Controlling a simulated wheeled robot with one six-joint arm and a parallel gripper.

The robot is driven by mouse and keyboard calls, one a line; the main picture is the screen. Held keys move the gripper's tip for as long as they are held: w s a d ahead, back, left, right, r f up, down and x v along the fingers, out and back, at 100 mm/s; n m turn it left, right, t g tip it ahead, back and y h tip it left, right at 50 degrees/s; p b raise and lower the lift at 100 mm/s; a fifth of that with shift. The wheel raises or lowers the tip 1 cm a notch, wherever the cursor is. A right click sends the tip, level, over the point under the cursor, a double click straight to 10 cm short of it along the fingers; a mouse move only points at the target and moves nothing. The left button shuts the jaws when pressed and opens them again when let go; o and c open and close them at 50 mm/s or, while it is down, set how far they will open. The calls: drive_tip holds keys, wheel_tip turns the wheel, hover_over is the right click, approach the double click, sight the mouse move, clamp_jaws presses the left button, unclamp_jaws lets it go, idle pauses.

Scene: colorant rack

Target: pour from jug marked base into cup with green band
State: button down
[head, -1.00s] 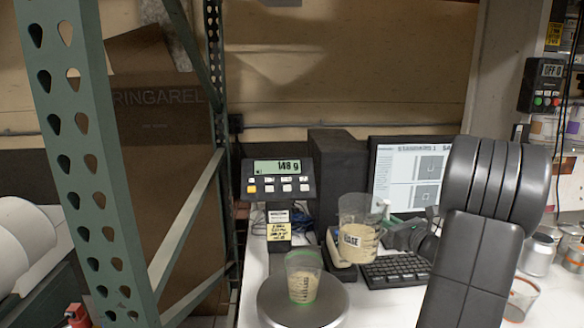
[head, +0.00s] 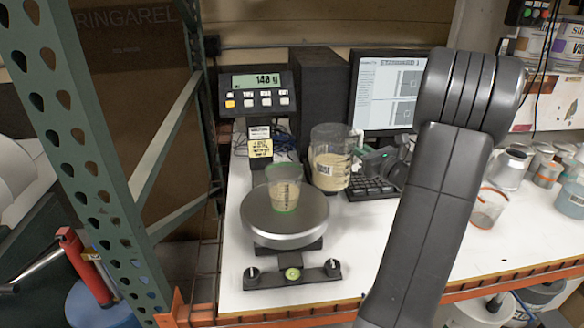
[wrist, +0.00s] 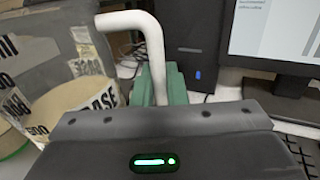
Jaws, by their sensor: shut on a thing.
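The jug marked base (head: 329,165) is clear, holds beige liquid and looks upright, to the right of and behind the cup. Its BASE label and white handle (wrist: 148,40) show in the wrist view. My gripper (head: 368,158) is shut on the handle, its green fingers (wrist: 158,85) around it. The cup with green band (head: 285,188) stands on the round scale plate (head: 262,232) with beige liquid in it. I cannot tell if the jug touches the table.
The scale display (head: 258,82) seems to read 148 g. A monitor (head: 388,90), keyboard (head: 372,190) and dark box (head: 318,95) stand behind. An orange-rimmed cup (head: 488,208) and several cans are at right. A green rack post (head: 85,150) stands at left. The front right of the table is clear.

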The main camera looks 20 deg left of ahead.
sight(353, 133)
drive_tip(key=shift+s+a+r+n+b, duration=0.1)
drive_tip(key=shift+s+r+n+b, duration=0.1)
drive_tip(key=shift+r+n, duration=0.4)
drive_tip(key=shift+s+a+r+n+b, duration=0.1)
drive_tip(key=shift+r+n+b, duration=0.1)
drive_tip(key=shift+r+n, duration=0.4)
drive_tip(key=shift+s+a+r+n+b, duration=0.15)
drive_tip(key=shift+s+r+n+b, duration=0.1)
drive_tip(key=shift+r+n, duration=0.25)
drive_tip(key=shift+s+a+r+n+b, duration=0.2)
drive_tip(key=shift+r+n, duration=0.1)
drive_tip(key=shift+r, duration=0.4)
drive_tip(key=shift+s+a+r+n+b, duration=0.3)
drive_tip(key=shift+s+r+n+b, duration=0.1)
drive_tip(key=shift+s+r+n, duration=0.25)
wheel_tip(353, 133, up, 6)
drive_tip(key=s+a+n+p, duration=0.1)
drive_tip(key=s+n, duration=0.1)
drive_tip(key=n, duration=0.1)
drive_tip(key=shift+a+f, duration=0.15)
drive_tip(key=shift+a, duration=0.15)
drive_tip(key=shift+s+a+r+n, duration=0.1)
drive_tip(key=shift+s+r+n, duration=0.1)
drive_tip(key=shift+r+n, duration=0.15)
drive_tip(key=shift+s+a+r+n, duration=0.3)
drive_tip(key=shift+s+r+n, duration=0.2)
drive_tip(key=shift+n, duration=0.4)
idle(0.3)
